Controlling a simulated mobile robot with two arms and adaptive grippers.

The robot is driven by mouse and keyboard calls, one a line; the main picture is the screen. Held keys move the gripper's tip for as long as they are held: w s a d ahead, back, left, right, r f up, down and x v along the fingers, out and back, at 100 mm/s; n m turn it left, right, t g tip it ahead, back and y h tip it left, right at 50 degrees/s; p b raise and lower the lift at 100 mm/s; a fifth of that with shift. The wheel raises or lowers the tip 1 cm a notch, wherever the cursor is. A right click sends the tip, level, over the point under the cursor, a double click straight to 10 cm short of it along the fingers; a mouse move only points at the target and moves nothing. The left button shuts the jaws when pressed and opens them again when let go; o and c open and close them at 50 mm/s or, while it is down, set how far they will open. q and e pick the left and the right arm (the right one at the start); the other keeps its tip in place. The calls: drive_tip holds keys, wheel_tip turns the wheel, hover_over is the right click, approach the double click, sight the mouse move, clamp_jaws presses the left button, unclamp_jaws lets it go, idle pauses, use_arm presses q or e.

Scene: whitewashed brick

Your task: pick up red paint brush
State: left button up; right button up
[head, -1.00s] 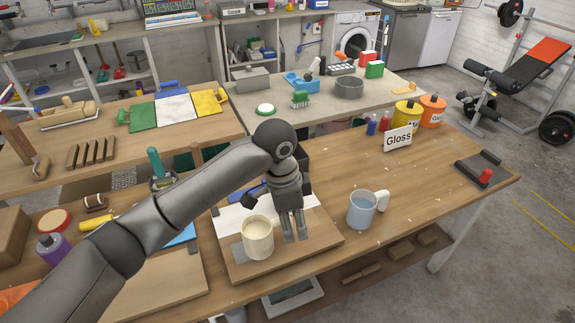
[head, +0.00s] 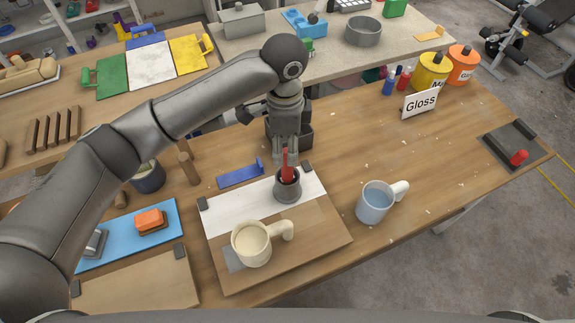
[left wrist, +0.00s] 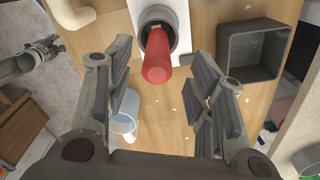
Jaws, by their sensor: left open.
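The red paint brush (head: 285,163) stands handle up in a small grey cup (head: 288,188) on the white strip of a board. My left gripper (head: 286,153) is directly above the cup, pointing down at the handle. In the left wrist view, the brush's red handle (left wrist: 157,62) rises toward the camera between the open, separated fingers of my left gripper (left wrist: 162,80). The brush's lower end is hidden in the cup. What appears to be my right gripper (left wrist: 38,55) shows at the left of the left wrist view, too small to judge its fingers.
A cream mug (head: 251,246) stands on the board (head: 300,250) in front of the cup. A blue mug (head: 374,204) stands to the right. A dark open box (left wrist: 254,48) is close beside the cup. The table (head: 440,150) is mostly clear to the right.

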sight(285, 163)
use_arm(q)
drive_tip(key=shift+f, duration=0.75)
wheel_tip(285, 163, down, 4)
drive_tip(key=shift+s+f+p, duration=0.15)
drive_tip(key=shift+f+p, duration=0.05)
drive_tip(key=shift+p, duration=0.9)
drive_tip(key=shift+f, duration=0.45)
drive_tip(key=c, duration=1)
clamp_jaws()
use_arm(e)
drive_tip(key=shift+w+a+r, duration=0.15)
drive_tip(key=shift+w+r, duration=0.9)
drive_tip(key=shift+r, duration=0.2)
